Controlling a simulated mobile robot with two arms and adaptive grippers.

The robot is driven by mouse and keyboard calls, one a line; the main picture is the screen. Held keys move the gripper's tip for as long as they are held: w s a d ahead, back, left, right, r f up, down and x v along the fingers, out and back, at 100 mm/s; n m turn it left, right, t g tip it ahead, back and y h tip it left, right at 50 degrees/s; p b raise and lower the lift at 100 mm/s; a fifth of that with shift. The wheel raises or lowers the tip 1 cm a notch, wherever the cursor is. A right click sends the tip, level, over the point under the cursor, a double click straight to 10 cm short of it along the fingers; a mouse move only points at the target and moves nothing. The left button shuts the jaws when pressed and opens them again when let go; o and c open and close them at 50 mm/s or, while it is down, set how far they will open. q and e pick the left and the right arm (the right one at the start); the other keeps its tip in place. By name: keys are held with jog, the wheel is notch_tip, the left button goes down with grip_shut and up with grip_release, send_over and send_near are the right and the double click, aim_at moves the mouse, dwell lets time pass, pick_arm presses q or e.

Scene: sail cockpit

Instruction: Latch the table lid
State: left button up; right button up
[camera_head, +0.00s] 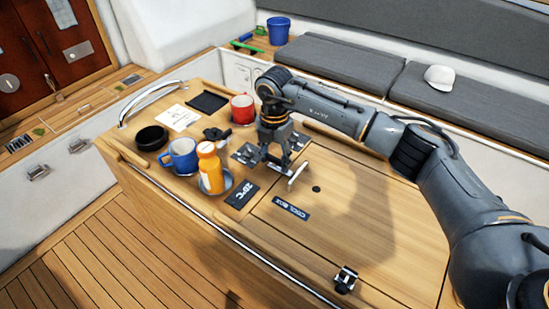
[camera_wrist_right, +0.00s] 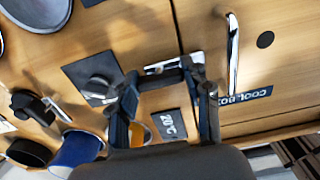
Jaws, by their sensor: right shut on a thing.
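The wooden table lid (camera_head: 350,215), marked COOL BOX, lies flat in the table top. It also shows in the right wrist view (camera_wrist_right: 270,75). It has a chrome handle (camera_head: 297,176) and a small black round spot. My right gripper (camera_head: 272,160) points down at the lid's left edge. Its fingers (camera_wrist_right: 163,82) are shut on the dark part of a latch (camera_wrist_right: 174,64), whose metal plate shows at the lid's seam; the fingers hide much of it. A second latch (camera_head: 345,279) sits at the lid's front edge. My left gripper is out of view.
Left of the lid stand an orange bottle (camera_head: 210,168), a blue mug (camera_head: 181,156), a red mug (camera_head: 242,108) and a black bowl (camera_head: 151,138). A 20°C display (camera_head: 242,195) lies close to the gripper. A chrome rail (camera_head: 235,245) runs along the front edge.

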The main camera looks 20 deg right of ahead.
aim_at(274, 157)
dwell(0.3)
jog(key=o, duration=1.2)
jog(key=shift+c, duration=0.2)
notch_tip(274, 157, up, 12)
